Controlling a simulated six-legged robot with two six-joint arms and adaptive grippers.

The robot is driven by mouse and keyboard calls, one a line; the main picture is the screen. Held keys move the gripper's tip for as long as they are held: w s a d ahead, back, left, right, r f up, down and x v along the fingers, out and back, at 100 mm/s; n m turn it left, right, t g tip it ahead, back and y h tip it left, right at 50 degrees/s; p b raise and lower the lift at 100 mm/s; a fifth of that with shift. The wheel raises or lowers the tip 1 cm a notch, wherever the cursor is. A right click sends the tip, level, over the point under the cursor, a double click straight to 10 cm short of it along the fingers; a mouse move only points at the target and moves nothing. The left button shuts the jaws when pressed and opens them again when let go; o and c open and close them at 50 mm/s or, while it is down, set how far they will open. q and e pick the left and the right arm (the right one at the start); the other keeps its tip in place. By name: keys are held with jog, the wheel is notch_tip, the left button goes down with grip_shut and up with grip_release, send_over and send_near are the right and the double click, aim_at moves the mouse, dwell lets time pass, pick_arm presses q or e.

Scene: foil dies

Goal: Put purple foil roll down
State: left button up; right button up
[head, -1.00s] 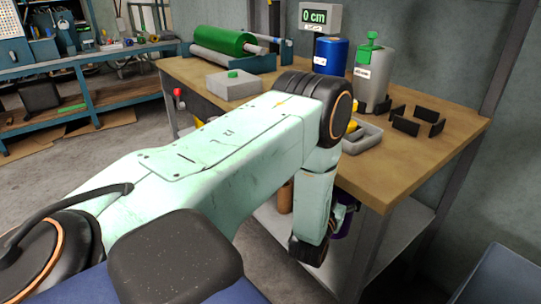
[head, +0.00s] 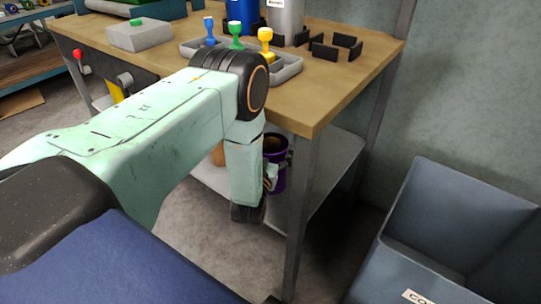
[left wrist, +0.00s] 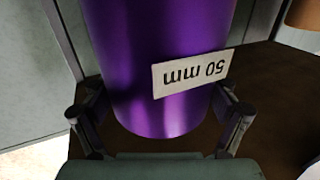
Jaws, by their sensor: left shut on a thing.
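The purple foil roll (head: 279,181) stands upright under the table's front corner, at the lower shelf (head: 322,172). My arm hides part of it. My left gripper (head: 268,178) is shut on it. In the left wrist view the purple foil roll (left wrist: 158,45) fills the middle between the two fingers of the left gripper (left wrist: 160,112). Its white label (left wrist: 193,73) reads "50 mm" upside down. I cannot tell whether the roll's bottom touches the shelf. My right gripper is not in view.
An orange-brown roll (head: 218,155) is on the shelf beside the purple one, partly behind my arm. A table leg (head: 300,215) stands just right of the gripper. A grey bin (head: 440,215) is at the right. A grey tray (head: 289,72) with colored stamps is on the tabletop.

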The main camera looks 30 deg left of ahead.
pick_arm(q)
jog(key=shift+w+f, duration=0.1)
jog(key=shift+f, duration=0.75)
jog(key=shift+f+b, duration=0.15)
jog(key=shift+b, duration=0.2)
jog(key=o, duration=1.6)
jog(key=p+v, duration=0.4)
jog(key=v, duration=0.8)
